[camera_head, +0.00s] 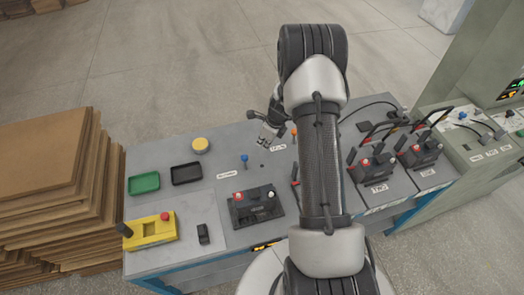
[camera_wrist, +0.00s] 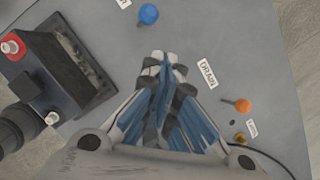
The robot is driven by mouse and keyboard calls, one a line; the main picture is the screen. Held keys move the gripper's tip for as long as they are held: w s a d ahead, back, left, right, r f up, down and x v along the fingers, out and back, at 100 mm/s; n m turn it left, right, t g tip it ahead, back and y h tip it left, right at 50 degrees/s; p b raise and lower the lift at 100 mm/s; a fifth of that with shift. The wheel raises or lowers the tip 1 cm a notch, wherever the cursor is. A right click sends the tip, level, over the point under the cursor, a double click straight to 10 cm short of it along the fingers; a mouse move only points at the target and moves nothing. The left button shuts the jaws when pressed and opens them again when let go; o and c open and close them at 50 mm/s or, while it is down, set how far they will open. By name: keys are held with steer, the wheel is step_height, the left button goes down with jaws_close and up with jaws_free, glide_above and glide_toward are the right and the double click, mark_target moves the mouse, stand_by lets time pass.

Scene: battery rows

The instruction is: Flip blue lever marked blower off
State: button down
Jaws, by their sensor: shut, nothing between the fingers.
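The blue lever (camera_head: 244,159) is a small round knob on a stalk on the grey bench panel (camera_head: 222,143), beside a white label whose writing is too small to read in the head view. In the wrist view the blue knob (camera_wrist: 148,14) is near the top edge, beyond my fingertips, with its label (camera_wrist: 123,3) cut off. My gripper (camera_head: 264,140) is shut and empty, above the panel to the right of the blue lever. In the wrist view its fingertips (camera_wrist: 164,58) are together and apart from the knob.
An orange lever (camera_wrist: 242,105) stands right of my gripper by a DRAIN label (camera_wrist: 207,74). A black battery (camera_head: 256,206) is in front of the blue lever. Green (camera_head: 144,183) and black trays (camera_head: 187,173) and a yellow button (camera_head: 200,145) lie left. More batteries (camera_head: 372,167) stand right.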

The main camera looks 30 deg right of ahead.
steer(key=r, duration=0.2)
steer(key=d+r, duration=0.1)
steer(key=shift+w+r, duration=0.3)
steer(key=s+a+r+n+b, duration=0.35)
steer(key=a+r+n, duration=0.4)
steer(key=r, duration=0.25)
steer(key=s+a+r+n+b, duration=0.2)
steer(key=s+a+r+n, duration=0.3)
steer(key=a+r+n, duration=0.3)
steer(key=s+a+r+n+b, duration=0.1)
steer(key=s+a+n+b, duration=0.1)
steer(key=s+n, duration=0.5)
steer(key=s+a+r+n+t+h+b, duration=0.1)
steer(key=s+a+n+b, duration=0.2)
steer(key=s, duration=1.1)
steer(key=a+n, duration=0.2)
steer(key=n, duration=0.2)
steer(key=shift+s+r+t, duration=0.15)
steer(key=shift+s+t, duration=0.15)
steer(key=shift+s, duration=0.05)
